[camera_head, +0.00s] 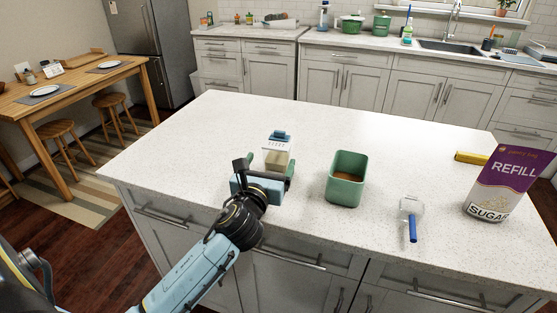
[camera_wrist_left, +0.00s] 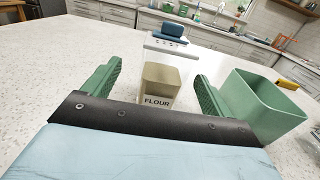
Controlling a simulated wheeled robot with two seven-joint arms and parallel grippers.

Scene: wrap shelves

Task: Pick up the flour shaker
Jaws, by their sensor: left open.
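The flour shaker (camera_head: 277,153) is a clear container with pale flour inside, a white top and a blue cap. It stands upright on the white island counter. In the left wrist view the flour shaker (camera_wrist_left: 163,75) shows its FLOUR label, facing me. My left gripper (camera_head: 264,172) is open, close in front of the shaker. In the left wrist view its green fingers (camera_wrist_left: 156,85) stand on either side of the shaker, with space between each finger and the shaker. The shaker's lower part is partly hidden by the gripper in the head view. My right gripper is not in view.
A green square canister (camera_head: 346,187) with brown contents stands just right of the shaker. Farther right are a clear scoop with a blue handle (camera_head: 412,228), a purple sugar refill bag (camera_head: 497,185) and a yellow object (camera_head: 471,157). The counter (camera_head: 180,150) left of the shaker is clear.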

